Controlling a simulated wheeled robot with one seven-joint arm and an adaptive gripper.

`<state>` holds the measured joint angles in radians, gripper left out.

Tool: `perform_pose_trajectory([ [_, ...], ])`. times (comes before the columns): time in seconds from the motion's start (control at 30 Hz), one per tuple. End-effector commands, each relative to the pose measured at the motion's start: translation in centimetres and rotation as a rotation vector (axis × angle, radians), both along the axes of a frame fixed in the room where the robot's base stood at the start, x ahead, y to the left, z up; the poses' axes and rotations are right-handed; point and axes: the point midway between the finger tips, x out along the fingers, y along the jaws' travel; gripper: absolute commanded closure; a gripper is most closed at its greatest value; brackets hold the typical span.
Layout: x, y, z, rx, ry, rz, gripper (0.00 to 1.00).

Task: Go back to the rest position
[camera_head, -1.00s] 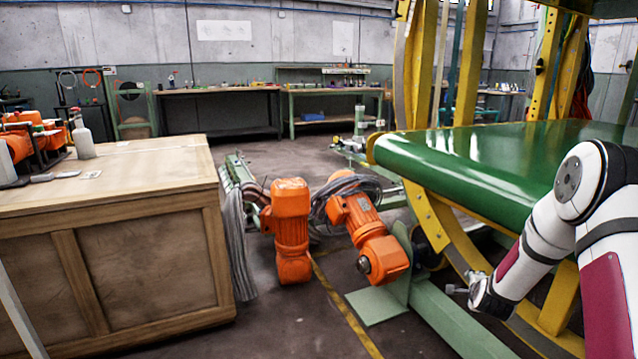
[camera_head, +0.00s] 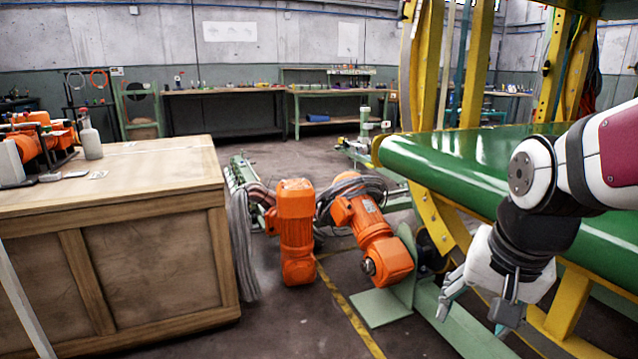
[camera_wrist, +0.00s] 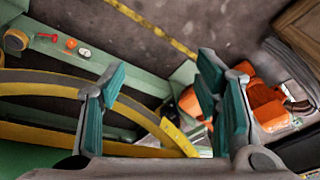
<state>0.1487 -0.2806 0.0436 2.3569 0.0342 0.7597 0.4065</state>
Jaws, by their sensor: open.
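My gripper (camera_head: 474,312) hangs at the lower right of the head view, pointing down, in front of the green-topped ring machine. Its fingers are apart and I see nothing between them. In the wrist view my gripper (camera_wrist: 162,95) shows two teal-padded fingers spread wide over the machine's green frame and yellow ring. The white and dark red arm reaches in from the right edge of the head view.
The green bed (camera_head: 440,165) and yellow ring frame (camera_head: 437,215) stand close beside my arm. Orange motors (camera_head: 296,230) sit on the floor at centre. A wooden crate (camera_head: 150,265) stands at left. Workbenches (camera_head: 225,91) line the back wall. Open floor (camera_head: 290,325) lies between crate and machine.

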Motion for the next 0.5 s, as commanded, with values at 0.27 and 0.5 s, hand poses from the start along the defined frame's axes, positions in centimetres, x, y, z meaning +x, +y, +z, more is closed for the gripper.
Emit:
perform_pose_trajectory([
  [0.27,-12.5,2.1,1.4,-0.052,0.158,0.284,0.43],
  [0.5,-19.4,2.6,1.1,-0.067,0.25,0.447,0.43],
])
